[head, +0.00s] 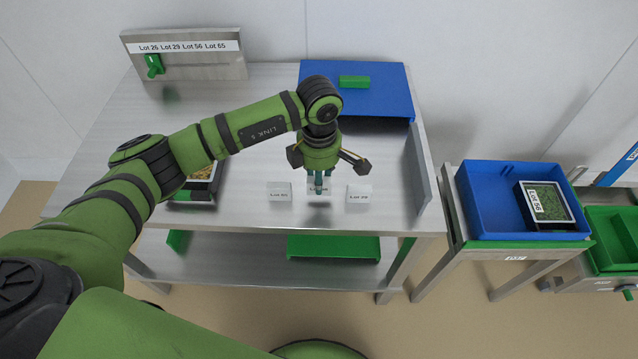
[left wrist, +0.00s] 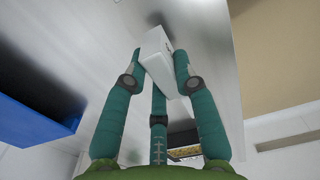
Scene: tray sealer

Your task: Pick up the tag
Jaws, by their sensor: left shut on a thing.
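My left gripper (head: 319,187) points down over the front part of the steel table. It is shut on a small white tag (left wrist: 158,55), which shows tilted between the teal fingers in the left wrist view. In the head view the fingers cover most of that tag, and I cannot read it or tell whether it clears the table. Two other white tags stand on the table: one (head: 279,192) just left of the gripper, its print too small to read surely, and one reading "Lot 29" (head: 359,194) just right. My right gripper is not in view.
A blue platform (head: 385,104) with a green block (head: 354,82) is at the back right. A lot board (head: 188,64) stands at the back left. A dark tray (head: 184,197) lies partly behind my arm. A blue crate (head: 487,222) holding a "Lot 56" tray (head: 566,209) stands right.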

